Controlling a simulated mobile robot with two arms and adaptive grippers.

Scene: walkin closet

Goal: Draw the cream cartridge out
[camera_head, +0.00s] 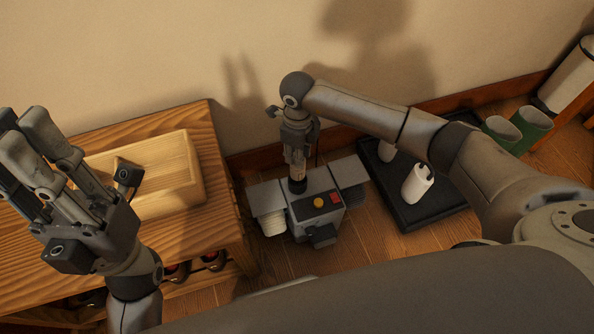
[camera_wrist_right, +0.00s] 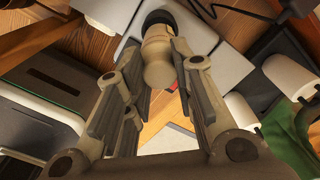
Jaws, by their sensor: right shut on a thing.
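The cream cartridge (camera_wrist_right: 158,62) is a pale cylinder with a rounded end in the right wrist view. Its other end meets a dark ring (camera_wrist_right: 157,20) on the grey machine (camera_head: 301,229). My right gripper (camera_head: 297,160) is above the machine, shut on the cartridge, with one finger on each side. In the head view the gripper mostly hides the cartridge. I cannot tell how much of it sits inside the ring. The machine has a yellow and a red button on top. My left gripper (camera_head: 25,125) is open and empty at the far left.
A wooden bench (camera_head: 222,190) with an open wooden box (camera_head: 165,192) stands at left, shoes beneath it. Green boots (camera_head: 530,128) and a pale bin (camera_head: 570,78) stand farther right. The wall is close behind.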

